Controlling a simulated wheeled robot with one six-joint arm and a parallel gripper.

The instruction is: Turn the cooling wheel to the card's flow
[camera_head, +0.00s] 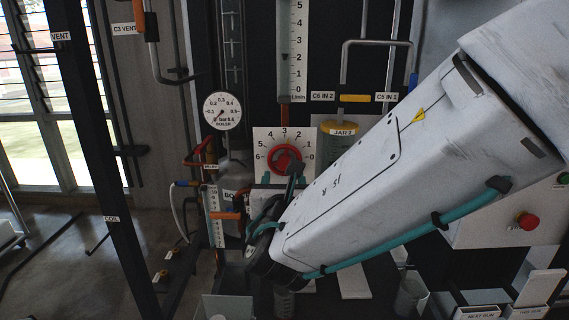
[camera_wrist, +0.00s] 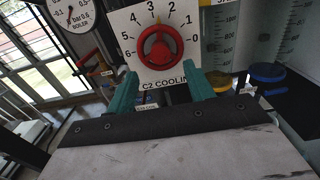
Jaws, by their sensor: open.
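The cooling wheel (camera_head: 285,160) is a red round handwheel on a white dial plate numbered 0 to 6, labelled C2 COOLING. In the wrist view the wheel (camera_wrist: 160,47) faces me, with a small mark at its top between 2 and 3. My gripper (camera_wrist: 162,88) is open, its two teal fingers apart below the wheel, with nothing between them. I cannot tell whether they touch the dial plate. A flow scale in L/min (camera_head: 298,50) stands above the dial. A white card (camera_head: 540,287) stands in a labelled holder at lower right; its flow cannot be read.
A boiler gauge (camera_head: 222,111) hangs left of the dial. JAR 2 (camera_head: 340,128), with a yellow lid, stands right of it. A red stop button (camera_head: 527,221) is at far right. Pipes and a dark post (camera_head: 97,150) stand left; open floor lies beyond.

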